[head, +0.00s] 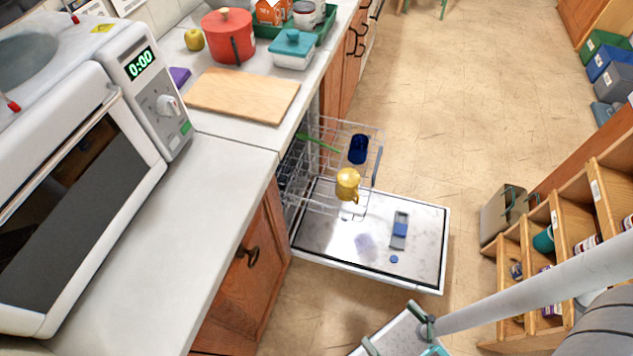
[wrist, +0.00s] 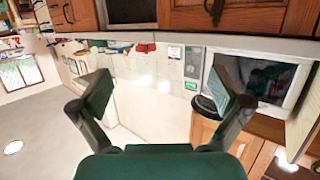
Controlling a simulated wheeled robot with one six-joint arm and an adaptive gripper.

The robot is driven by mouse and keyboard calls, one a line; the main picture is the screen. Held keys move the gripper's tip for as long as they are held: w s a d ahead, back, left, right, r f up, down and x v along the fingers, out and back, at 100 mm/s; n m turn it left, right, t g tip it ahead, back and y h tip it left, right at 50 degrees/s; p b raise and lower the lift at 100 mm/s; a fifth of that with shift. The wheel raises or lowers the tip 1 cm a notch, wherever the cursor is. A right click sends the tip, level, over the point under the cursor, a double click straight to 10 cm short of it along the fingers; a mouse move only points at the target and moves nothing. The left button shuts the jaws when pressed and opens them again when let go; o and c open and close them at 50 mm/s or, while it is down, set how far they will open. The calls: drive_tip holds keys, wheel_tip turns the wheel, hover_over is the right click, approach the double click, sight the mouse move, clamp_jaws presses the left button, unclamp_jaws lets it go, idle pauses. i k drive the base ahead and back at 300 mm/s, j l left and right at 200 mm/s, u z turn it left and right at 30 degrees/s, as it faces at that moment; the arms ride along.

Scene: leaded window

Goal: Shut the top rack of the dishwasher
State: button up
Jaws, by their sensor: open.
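The dishwasher's door (head: 425,215) lies folded down flat, under the counter edge in the head view. The wire top rack (head: 375,160) is pulled out over the door. It holds a yellow mug (head: 347,183), a dark blue cup (head: 358,149) and a green utensil (head: 318,141). The rack's inner end is hidden under the counter. My gripper (wrist: 165,92) is open and empty in the wrist view, with its two fingers wide apart. The rack cannot be made out in the wrist view. In the head view my arm reaches in from the lower right, apart from the rack.
The counter (head: 215,190) holds a microwave (head: 80,190), a cutting board (head: 243,95) and a red pot (head: 228,38). A wooden shelf unit (head: 565,215) and a grey bin (head: 497,215) stand at the right. The floor (head: 450,110) beyond the door is clear.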

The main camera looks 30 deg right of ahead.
sight(380, 152)
drive_tip(key=l+z, duration=0.2)
drive_tip(key=z, duration=0.15)
drive_tip(key=i+l+z, duration=0.1)
drive_tip(key=z, duration=0.3)
drive_tip(key=l+u, duration=0.15)
drive_tip(key=l, duration=0.1)
